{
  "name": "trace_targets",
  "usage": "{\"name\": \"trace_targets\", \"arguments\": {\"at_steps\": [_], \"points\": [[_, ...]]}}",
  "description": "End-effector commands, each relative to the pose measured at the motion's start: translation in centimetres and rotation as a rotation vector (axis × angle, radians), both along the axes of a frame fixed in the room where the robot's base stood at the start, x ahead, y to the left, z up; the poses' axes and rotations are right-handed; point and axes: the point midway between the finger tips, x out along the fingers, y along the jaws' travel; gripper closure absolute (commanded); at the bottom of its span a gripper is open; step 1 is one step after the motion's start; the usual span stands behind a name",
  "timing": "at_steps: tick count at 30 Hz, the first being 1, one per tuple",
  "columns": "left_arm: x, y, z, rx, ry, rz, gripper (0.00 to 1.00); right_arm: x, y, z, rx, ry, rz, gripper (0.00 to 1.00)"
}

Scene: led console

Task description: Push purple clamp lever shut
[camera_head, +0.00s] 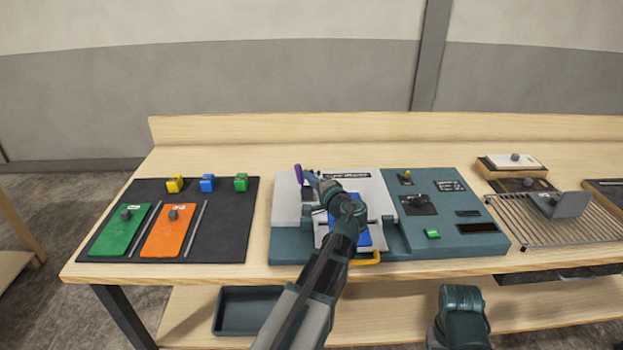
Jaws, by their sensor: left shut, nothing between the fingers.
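The purple clamp lever (298,173) stands up, slightly tilted, at the back left of the light grey plate of the teal console (450,205). My left gripper (311,177) is shut and empty, its tips just right of the lever; whether they touch it I cannot tell. My left arm covers part of the console's plate and of a blue piece (363,237) on it. My right arm shows only in part at the bottom right, and its gripper is not in view.
A dark mat (228,215) at left holds green and orange plates and several small coloured blocks. A yellow handle (366,261) sticks out at the console's front. A wire rack (530,232) with a grey bracket (562,204) lies at right. The back of the table is clear.

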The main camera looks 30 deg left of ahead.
Motion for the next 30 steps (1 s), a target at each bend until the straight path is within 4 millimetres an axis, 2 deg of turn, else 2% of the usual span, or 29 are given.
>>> {"name": "trace_targets", "arguments": {"at_steps": [11, 30], "points": [[0.0, -0.1, 0.0, -0.003, -0.002, -0.003, 1.0, 0.0, 0.0, 0.1, 0.0, 0.0, 0.0, 0.35], [-0.5, 0.7, 0.3, -0.107, -0.066, -0.003, 1.0, 0.0, 0.0, 1.6, 0.0, 0.0, 0.0, 0.35]]}}
